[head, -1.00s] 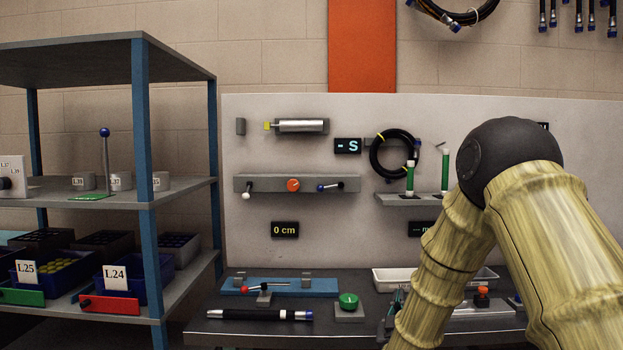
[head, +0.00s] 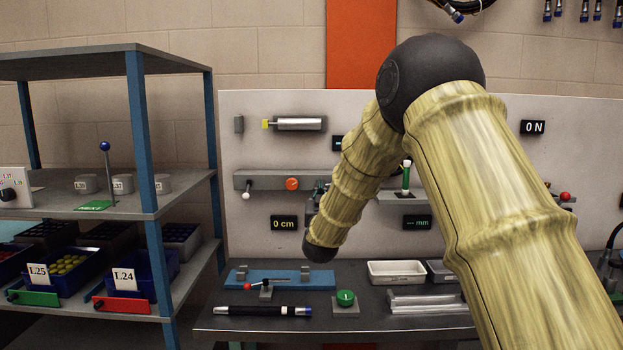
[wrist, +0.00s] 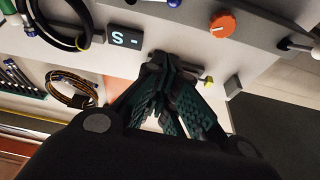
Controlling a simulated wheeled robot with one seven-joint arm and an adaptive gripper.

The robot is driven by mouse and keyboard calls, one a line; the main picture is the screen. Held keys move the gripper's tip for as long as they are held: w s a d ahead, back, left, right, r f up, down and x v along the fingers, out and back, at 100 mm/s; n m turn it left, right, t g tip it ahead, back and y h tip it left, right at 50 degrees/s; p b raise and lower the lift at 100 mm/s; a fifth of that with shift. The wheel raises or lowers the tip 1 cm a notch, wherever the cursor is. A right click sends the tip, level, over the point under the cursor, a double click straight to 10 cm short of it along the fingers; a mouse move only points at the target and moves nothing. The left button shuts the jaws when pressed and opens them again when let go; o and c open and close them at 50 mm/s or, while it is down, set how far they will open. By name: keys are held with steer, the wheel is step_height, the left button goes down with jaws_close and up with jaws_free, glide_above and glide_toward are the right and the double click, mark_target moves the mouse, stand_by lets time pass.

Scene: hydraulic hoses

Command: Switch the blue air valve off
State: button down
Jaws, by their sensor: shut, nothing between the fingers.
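The blue air valve's blue handle tip (wrist: 175,3) shows at the top edge of the wrist view, cut off by the frame. In the head view my arm covers most of the right end of the grey rail (head: 262,182), where the valve is; only dark parts show beside the arm. My gripper (wrist: 158,60) is shut and empty in the wrist view. Its dark green fingers point toward the board, below the blue tip in that picture and apart from it. The head view does not show the gripper clearly.
On the same rail are an orange knob (head: 292,184) and a white-tipped lever (head: 247,196). A cylinder (head: 299,124) is mounted above. The bench below holds a blue plate (head: 320,279) with a red-tipped lever, a green button (head: 345,297) and a white tray (head: 396,273). Shelves stand left.

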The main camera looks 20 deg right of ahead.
steer(key=w+d+p, duration=0.3)
steer(key=w+p, duration=0.1)
steer(key=w, duration=0.7)
steer(key=shift+d+f, duration=0.15)
stand_by(0.3)
steer(key=shift+w, duration=0.1)
steer(key=shift+f+n, duration=0.15)
steer(key=shift+n, duration=0.15)
